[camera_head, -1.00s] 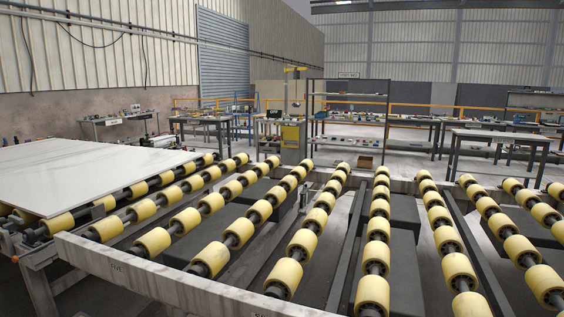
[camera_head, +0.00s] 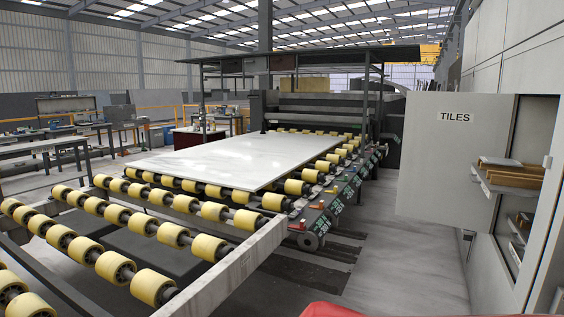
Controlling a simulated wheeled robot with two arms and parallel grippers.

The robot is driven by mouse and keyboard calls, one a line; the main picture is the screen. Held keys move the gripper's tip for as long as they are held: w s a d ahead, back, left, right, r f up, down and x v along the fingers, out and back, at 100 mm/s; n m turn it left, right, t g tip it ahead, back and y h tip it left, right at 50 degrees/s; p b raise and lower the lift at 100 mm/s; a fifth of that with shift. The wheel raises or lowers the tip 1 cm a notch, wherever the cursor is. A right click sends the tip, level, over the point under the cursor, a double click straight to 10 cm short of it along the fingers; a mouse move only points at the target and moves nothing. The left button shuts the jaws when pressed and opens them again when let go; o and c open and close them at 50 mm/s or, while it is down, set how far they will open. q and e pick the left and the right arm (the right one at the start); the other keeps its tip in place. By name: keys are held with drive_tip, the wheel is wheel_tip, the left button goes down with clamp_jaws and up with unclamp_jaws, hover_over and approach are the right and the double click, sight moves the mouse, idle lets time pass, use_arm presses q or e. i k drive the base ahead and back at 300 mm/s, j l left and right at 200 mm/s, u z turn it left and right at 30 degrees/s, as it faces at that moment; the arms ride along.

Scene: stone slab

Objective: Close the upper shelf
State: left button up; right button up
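A pale cabinet on the right has an open door (camera_head: 450,165) with a "TILES" label (camera_head: 455,116). Inside it, the upper shelf (camera_head: 505,188) is pulled out past the cabinet front and carries several brown and grey tiles (camera_head: 515,173). A lower shelf (camera_head: 518,232) with things on it shows below, partly hidden by the cabinet's near side. Neither of my grippers is in view.
A roller conveyor with yellow rollers (camera_head: 150,285) and a white stone slab (camera_head: 215,158) fills the left and middle. A grey floor aisle (camera_head: 390,265) runs between the conveyor and the cabinet. A red surface (camera_head: 340,311) shows at the bottom edge.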

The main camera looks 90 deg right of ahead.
sight(527, 181)
drive_tip(key=l+z, duration=0.1)
drive_tip(key=z, duration=0.35)
drive_tip(key=l+z, duration=0.1)
drive_tip(key=z, duration=0.35)
drive_tip(key=l+z, duration=0.1)
drive_tip(key=z, duration=0.4)
drive_tip(key=l+z, duration=0.1)
drive_tip(key=z, duration=0.35)
drive_tip(key=i+z, duration=0.1)
drive_tip(key=z, duration=0.35)
drive_tip(key=l+z, duration=0.1)
drive_tip(key=z, duration=0.35)
drive_tip(key=i+z, duration=0.2)
drive_tip(key=z, duration=0.2)
drive_tip(key=i+z, duration=0.25)
drive_tip(key=z, duration=0.2)
drive_tip(key=i+z, duration=0.2)
drive_tip(key=z, duration=0.2)
drive_tip(key=i+j+z, duration=0.15)
drive_tip(key=i, duration=0.25)
drive_tip(key=i+j+z, duration=0.1)
drive_tip(key=i+j, duration=0.3)
